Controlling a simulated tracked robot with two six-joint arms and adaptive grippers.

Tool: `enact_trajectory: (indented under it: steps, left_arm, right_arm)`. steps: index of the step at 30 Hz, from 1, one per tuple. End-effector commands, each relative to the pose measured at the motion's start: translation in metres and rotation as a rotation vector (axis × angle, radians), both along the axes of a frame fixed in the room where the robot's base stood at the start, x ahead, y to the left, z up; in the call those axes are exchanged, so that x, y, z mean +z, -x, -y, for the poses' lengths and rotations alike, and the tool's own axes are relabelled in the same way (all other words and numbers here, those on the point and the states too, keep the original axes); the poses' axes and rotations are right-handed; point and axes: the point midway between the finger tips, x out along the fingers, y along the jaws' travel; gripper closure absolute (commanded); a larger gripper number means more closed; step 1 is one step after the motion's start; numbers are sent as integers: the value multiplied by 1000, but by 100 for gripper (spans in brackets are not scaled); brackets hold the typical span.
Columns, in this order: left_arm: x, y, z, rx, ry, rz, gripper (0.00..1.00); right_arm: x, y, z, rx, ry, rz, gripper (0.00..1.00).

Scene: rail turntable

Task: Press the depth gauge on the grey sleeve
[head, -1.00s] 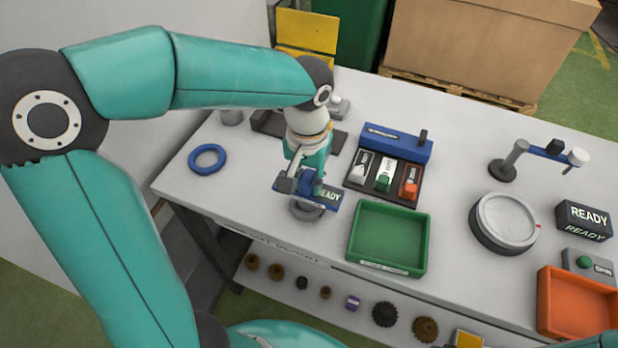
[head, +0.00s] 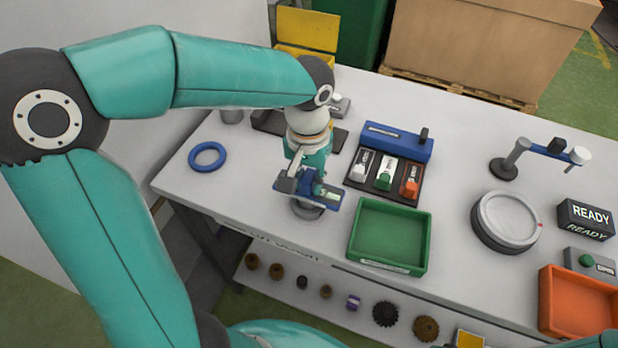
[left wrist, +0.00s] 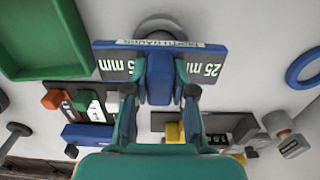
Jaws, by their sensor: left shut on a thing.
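The sleeve's round edge shows beyond the crossbar in the wrist view (left wrist: 163,25). The gauge appears to rest on it, but the contact is hidden.
A green tray (head: 428,245) is right of the gauge, and a blue ring (head: 207,146) lies left. Behind is a black rack (head: 372,181) with coloured pieces. A round turntable (head: 507,220), a READY box (head: 586,218) and an orange tray (head: 545,300) stand right.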

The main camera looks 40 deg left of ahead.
Motion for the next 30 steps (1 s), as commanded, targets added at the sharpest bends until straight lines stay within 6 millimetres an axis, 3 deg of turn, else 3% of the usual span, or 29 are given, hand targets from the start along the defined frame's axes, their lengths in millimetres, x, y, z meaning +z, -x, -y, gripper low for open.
enact_trajectory:
  steps: [14, 30]
  left_arm:
    - [-1, 1, 1, -2, 0, -4, 100]
    - [40, 0, 1, -1, 0, -2, 100]
  right_arm:
    - [0, 0, 0, 0, 0, 0, 100]
    - [34, 0, 0, 0, 0, 0, 100]
